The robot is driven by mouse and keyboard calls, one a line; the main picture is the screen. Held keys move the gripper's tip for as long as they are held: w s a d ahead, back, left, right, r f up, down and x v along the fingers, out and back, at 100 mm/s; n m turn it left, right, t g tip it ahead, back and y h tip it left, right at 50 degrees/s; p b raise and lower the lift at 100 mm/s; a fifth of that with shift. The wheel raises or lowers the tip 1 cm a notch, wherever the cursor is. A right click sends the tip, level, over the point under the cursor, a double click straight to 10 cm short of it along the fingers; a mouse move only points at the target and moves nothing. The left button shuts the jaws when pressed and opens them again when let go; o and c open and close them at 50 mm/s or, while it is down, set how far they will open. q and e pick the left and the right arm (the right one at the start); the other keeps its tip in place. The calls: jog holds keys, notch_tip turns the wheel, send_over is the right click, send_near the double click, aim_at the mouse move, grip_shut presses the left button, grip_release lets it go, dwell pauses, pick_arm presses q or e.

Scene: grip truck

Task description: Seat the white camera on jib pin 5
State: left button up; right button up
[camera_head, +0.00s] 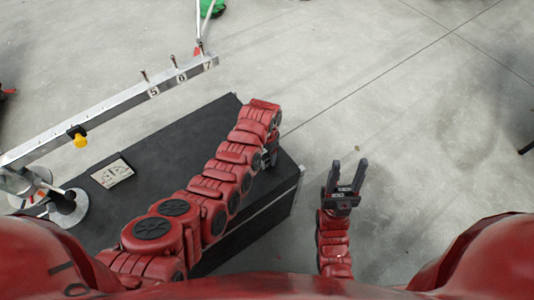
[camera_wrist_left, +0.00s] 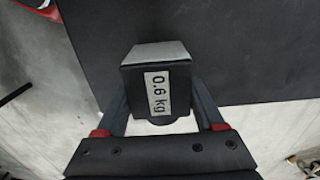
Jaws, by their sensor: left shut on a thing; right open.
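My left gripper (camera_wrist_left: 158,95) is shut on a boxy camera-like thing (camera_wrist_left: 136,82) labelled 0.6 kg, with a pale grey top and dark shaded front; I cannot tell its true colour. In the head view my left gripper (camera_head: 268,158) is mostly hidden by its arm, over the right end of the black case. Jib pin 5 (camera_head: 145,75) is a bare upright pin above the number 5 on the silver jib beam (camera_head: 110,103), well to the left of my left gripper. My right gripper (camera_head: 347,174) is open and empty over the floor.
Pins 6 (camera_head: 173,59) and 7 (camera_head: 198,46) stand further along the beam. A yellow thing (camera_head: 79,139) is on the beam's near side.

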pick_arm(q)
jog(key=shift+c, duration=0.8)
jog(key=shift+r+p, duration=1)
jog(key=shift+r, duration=0.35)
jog(key=shift+r+p, duration=1.6)
jog(key=shift+r, duration=0.85)
jog(key=shift+w+r, duration=0.1)
jog(key=shift+r, duration=0.05)
jog(key=shift+r+p, duration=1.8)
jog(key=shift+r, duration=0.7)
jog(key=shift+r+p, duration=0.55)
jog(key=shift+r, duration=0.55)
